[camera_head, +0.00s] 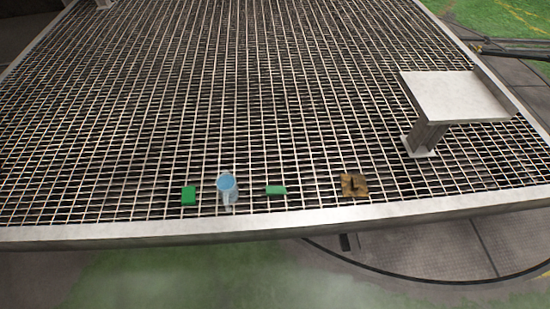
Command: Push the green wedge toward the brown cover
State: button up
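Two small green pieces lie on the metal grating near its front edge. The left one (188,195) is an upright-looking darker green block. The right one (276,189) is a lower, flatter, lighter green piece. I cannot tell which of them is the wedge. The brown cover (354,185) is a small, roughly square brown piece with a dark mark, lying to the right of both green pieces and apart from them. My gripper is not in view.
A pale blue cup-like object (227,187) stands between the green pieces. A grey raised plate on a post (455,97) stands at the right. A pale rim (270,225) borders the grating's front. The grating behind the objects is clear.

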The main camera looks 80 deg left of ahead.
aim_at(270, 191)
jog(key=u, duration=0.1)
jog(key=k, duration=1.1)
jog(key=u, duration=2)
jog(key=i, duration=0.9)
jog(key=z, duration=0.05)
jog(key=k, duration=0.55)
